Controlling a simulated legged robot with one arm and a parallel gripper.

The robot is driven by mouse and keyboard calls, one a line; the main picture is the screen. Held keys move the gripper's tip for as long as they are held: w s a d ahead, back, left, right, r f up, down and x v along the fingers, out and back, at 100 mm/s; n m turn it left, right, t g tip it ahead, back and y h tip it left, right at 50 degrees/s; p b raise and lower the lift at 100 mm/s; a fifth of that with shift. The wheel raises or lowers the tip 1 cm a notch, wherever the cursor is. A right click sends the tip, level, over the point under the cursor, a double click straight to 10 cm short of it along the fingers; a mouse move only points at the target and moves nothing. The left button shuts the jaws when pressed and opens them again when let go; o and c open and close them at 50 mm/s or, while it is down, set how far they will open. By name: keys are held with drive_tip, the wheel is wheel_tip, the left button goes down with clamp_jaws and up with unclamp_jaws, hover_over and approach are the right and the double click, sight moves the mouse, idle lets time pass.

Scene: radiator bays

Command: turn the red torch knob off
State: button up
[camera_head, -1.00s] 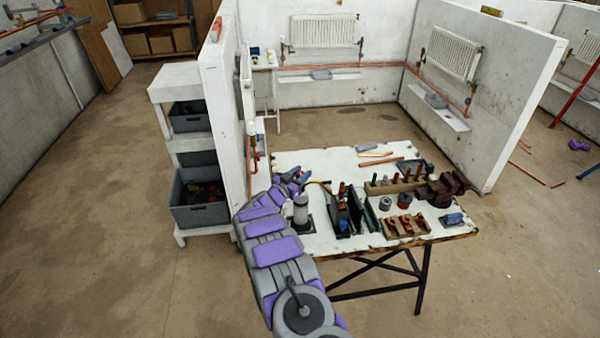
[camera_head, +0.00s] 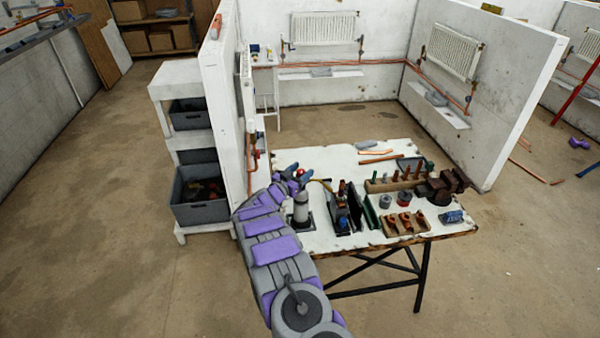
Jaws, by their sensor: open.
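A small red knob (camera_head: 300,173) shows at the far left part of the workbench, just beyond the grey torch canister (camera_head: 301,208). A yellowish hose (camera_head: 322,184) runs right from beside it. My gripper (camera_head: 296,173) is open, its dark fingers spread at the red knob, at the end of my purple and grey arm. The knob appears between or right beside the fingertips; at this size I cannot tell whether they touch it. My arm hides the bench's near left corner.
The white workbench (camera_head: 340,158) holds a wooden block with upright tools (camera_head: 395,184), a fittings tray (camera_head: 404,225), a brown vise (camera_head: 440,188) and a blue item (camera_head: 452,217). A white partition (camera_head: 222,110) stands close left of my arm.

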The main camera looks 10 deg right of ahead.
drive_tip(key=shift+a, duration=0.1)
drive_tip(key=v, duration=1.7)
drive_tip(key=shift+s+a, duration=0.1)
